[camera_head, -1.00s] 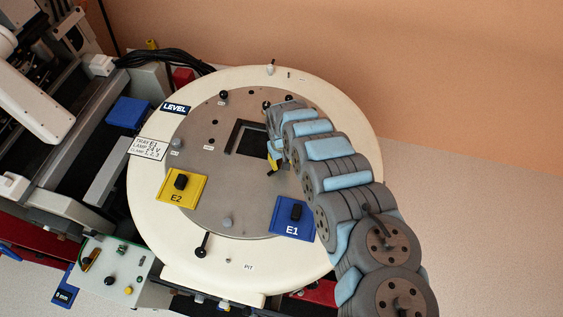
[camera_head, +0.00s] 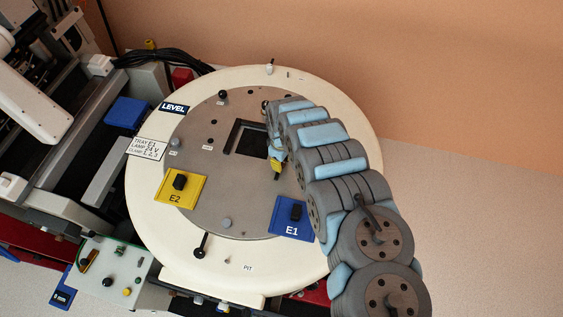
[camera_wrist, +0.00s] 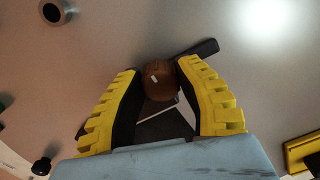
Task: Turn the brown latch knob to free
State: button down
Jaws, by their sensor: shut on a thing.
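The brown latch knob (camera_wrist: 158,82) shows in the wrist view between the two yellow-and-black fingers of my gripper (camera_wrist: 157,84). It is round, with a small white mark on its face. Both fingertips press against its sides. In the head view my gripper (camera_head: 276,167) reaches down at the right side of the grey disc, next to the dark square opening. The knob is hidden there behind my gripper and arm.
The grey disc (camera_head: 215,200) sits in a cream ring (camera_head: 150,205). A yellow E2 plate (camera_head: 168,196) and a blue E1 plate (camera_head: 283,228) lie on it. A black-knobbed lever (camera_head: 200,252) is at the front of the ring. Small knobs surround the opening.

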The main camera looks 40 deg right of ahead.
jog(key=shift+n, duration=0.4)
jog(key=c, duration=0.7)
grip_release()
jog(key=shift+o, duration=0.2)
jog(key=shift+r, duration=0.1)
notch_tip(320, 180, up, 12)
dwell(0.3)
dwell(0.5)
